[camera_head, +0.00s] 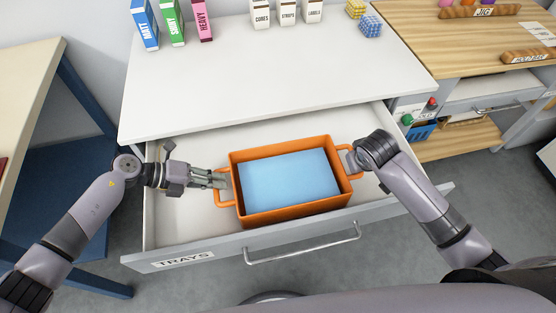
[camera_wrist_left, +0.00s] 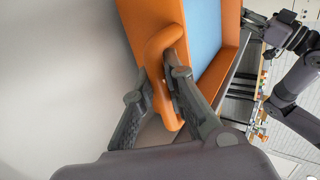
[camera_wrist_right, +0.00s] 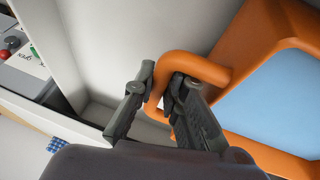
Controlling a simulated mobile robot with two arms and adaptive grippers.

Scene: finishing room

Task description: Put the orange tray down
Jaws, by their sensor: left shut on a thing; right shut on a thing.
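The orange tray (camera_head: 284,214) has a light blue inside bottom and a loop handle at each end. In the head view it is inside or just above the open drawer (camera_head: 180,221) labelled TRAYS; I cannot tell whether it touches the drawer floor. My left gripper (camera_head: 221,179) is shut on the left handle, which shows between its fingers in the left wrist view (camera_wrist_left: 163,75). My right gripper (camera_head: 349,160) is shut on the right handle, seen between the fingers in the right wrist view (camera_wrist_right: 165,85). The tray looks empty.
The white tabletop (camera_head: 260,80) above the drawer holds several upright boxes (camera_head: 174,22) and blue and yellow blocks (camera_head: 370,26) at the back. The drawer front with its bar handle (camera_head: 303,244) is near me. A wooden bench (camera_head: 450,45) stands at right, a blue-framed table (camera_head: 83,100) at left.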

